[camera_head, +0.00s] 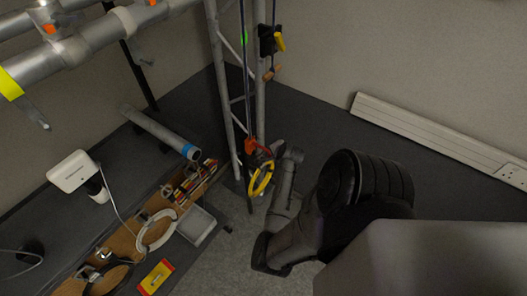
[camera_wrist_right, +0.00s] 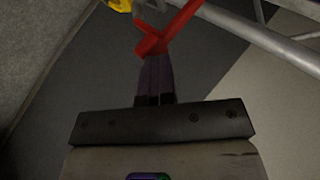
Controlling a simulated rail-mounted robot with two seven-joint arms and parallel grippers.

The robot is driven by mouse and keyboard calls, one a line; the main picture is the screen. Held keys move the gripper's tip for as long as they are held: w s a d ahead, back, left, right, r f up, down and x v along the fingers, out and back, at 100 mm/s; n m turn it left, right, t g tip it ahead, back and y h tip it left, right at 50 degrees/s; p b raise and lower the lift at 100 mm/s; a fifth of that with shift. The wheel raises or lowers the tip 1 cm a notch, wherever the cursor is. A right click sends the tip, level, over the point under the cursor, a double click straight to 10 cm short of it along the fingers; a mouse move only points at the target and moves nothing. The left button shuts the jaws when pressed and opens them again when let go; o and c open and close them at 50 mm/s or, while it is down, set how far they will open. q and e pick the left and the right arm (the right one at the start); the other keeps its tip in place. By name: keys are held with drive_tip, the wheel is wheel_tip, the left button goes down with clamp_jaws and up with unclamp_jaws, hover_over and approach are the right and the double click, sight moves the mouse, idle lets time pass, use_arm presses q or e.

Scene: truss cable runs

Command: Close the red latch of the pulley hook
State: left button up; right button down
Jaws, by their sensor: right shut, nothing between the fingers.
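The pulley hook hangs beside the vertical truss in the head view, with a yellow part (camera_head: 262,180) at its lower end and red-orange parts (camera_head: 251,146) above. My right arm comes from the lower right and ends just right of the hook; its fingertips are hard to make out there. In the right wrist view my right gripper (camera_wrist_right: 153,58) is shut and empty, its tips at the lower end of the red latch (camera_wrist_right: 168,32), seemingly touching it. A bit of yellow (camera_wrist_right: 119,4) shows at the top edge. Whether the latch is closed I cannot tell. My left gripper is out of view.
The vertical truss (camera_head: 214,40) and ropes stand close behind the hook. A black cleat with a yellow part (camera_head: 280,42) is higher up. A wooden tray (camera_head: 122,243) with tools and cable rings lies at the lower left. A wall trunking (camera_head: 430,132) runs at right.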

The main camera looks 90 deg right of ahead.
drive_tip(key=shift+w+f, duration=0.1)
drive_tip(key=shift+f, duration=0.45)
drive_tip(key=shift+w+f, duration=0.15)
drive_tip(key=shift+w, duration=0.2)
drive_tip(key=v, duration=1.2)
drive_tip(key=shift+s+d+r, duration=0.15)
drive_tip(key=shift+s+r, duration=0.15)
drive_tip(key=shift+r, duration=0.25)
